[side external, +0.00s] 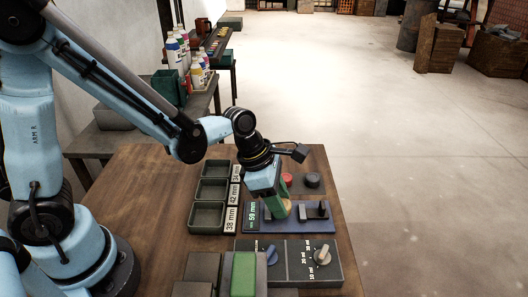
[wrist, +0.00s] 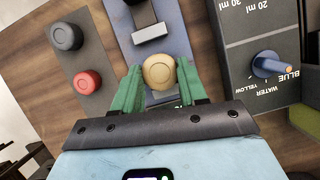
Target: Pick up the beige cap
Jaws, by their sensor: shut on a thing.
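The beige cap (wrist: 159,71) is round and sits between the two green fingertips of my gripper (wrist: 157,86) in the wrist view. My gripper is shut on it, with one finger on each side. In the side external view my gripper (side external: 277,205) points down over the left part of a blue plate (side external: 280,227) marked 59 mm. The cap shows there only as a small beige patch (side external: 287,205) beside the green fingers. I cannot tell whether the cap touches the plate.
A red button (side external: 287,178) and a black button (side external: 312,180) stand behind the plate. A dial panel (side external: 317,274) is in front. Labelled green trays (side external: 207,217) stand to the left. A green block (side external: 243,275) lies at the front edge. Bare wooden table (side external: 150,200) is at left.

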